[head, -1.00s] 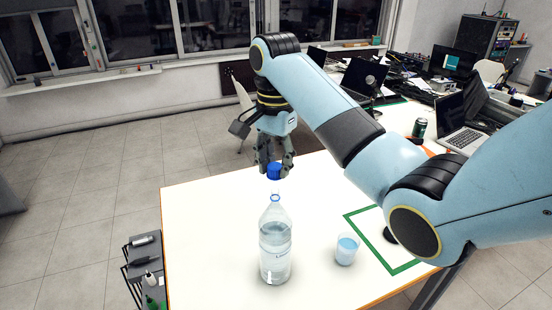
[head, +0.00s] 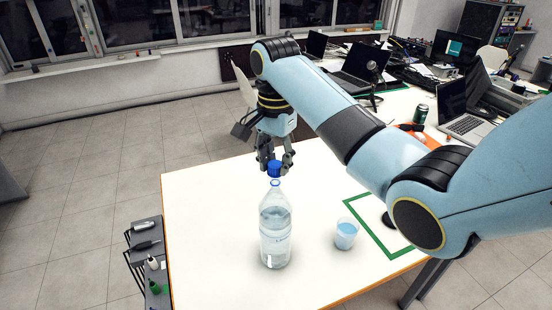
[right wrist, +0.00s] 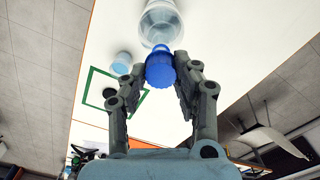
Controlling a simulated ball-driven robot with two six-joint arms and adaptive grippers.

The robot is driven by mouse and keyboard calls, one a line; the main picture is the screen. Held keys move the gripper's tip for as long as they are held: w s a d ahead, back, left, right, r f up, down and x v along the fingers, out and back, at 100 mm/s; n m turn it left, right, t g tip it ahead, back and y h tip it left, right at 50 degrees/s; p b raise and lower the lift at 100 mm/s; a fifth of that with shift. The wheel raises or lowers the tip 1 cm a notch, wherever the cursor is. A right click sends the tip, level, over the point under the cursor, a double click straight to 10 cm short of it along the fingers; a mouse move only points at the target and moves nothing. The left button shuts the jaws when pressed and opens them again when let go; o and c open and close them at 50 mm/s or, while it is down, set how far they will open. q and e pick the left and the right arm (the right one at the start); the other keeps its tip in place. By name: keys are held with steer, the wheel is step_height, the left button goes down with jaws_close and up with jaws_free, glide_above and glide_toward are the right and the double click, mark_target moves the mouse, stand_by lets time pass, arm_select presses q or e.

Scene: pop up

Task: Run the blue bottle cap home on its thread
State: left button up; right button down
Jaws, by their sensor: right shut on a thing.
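The clear water bottle (head: 276,232) stands upright on the white table, and it also shows at the top of the right wrist view (right wrist: 160,24). The blue cap (head: 274,169) is between the fingertips of my right gripper (head: 274,163), right above the bottle's neck. In the right wrist view the blue cap (right wrist: 160,70) lies between the two fingers, in line with the bottle. My right gripper is shut on the cap. My left gripper is not in view.
A cup of water (head: 346,234) stands right of the bottle, near a green square outline (head: 392,252) with a dark object in it. A can (head: 420,114) and laptops (head: 466,118) are at the back right. A grey rack (head: 146,262) stands at the table's left edge.

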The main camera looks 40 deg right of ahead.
steer(key=shift+f, duration=0.25)
stand_by(0.4)
steer(key=shift+f+b, duration=0.4)
steer(key=shift+f, duration=0.65)
